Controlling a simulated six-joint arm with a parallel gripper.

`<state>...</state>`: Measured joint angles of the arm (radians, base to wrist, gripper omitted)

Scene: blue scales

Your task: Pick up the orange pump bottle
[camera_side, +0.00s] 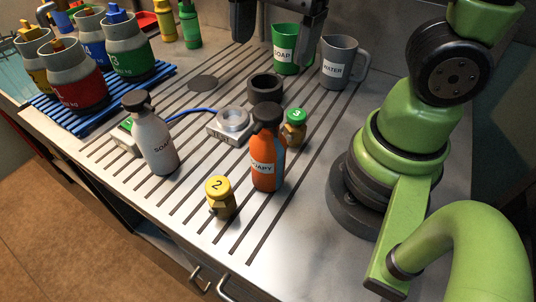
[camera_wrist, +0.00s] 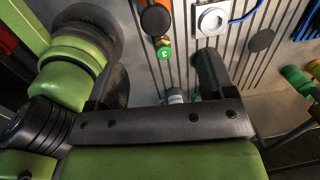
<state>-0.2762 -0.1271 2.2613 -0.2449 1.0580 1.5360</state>
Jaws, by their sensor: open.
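The orange pump bottle (camera_side: 267,172), with a black pump head and a SOAPY label, stands upright on the grooved metal worktop in the side view. In the wrist view, its orange body (camera_wrist: 155,3) and dark top appear at the upper edge, partly cut off. My gripper (camera_side: 279,28) is at the top of the side view, well behind and above the bottle, partly cut off by the frame. In the wrist view, my gripper (camera_wrist: 160,82) has its two dark fingers wide apart. It is open and empty, and not touching the bottle.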

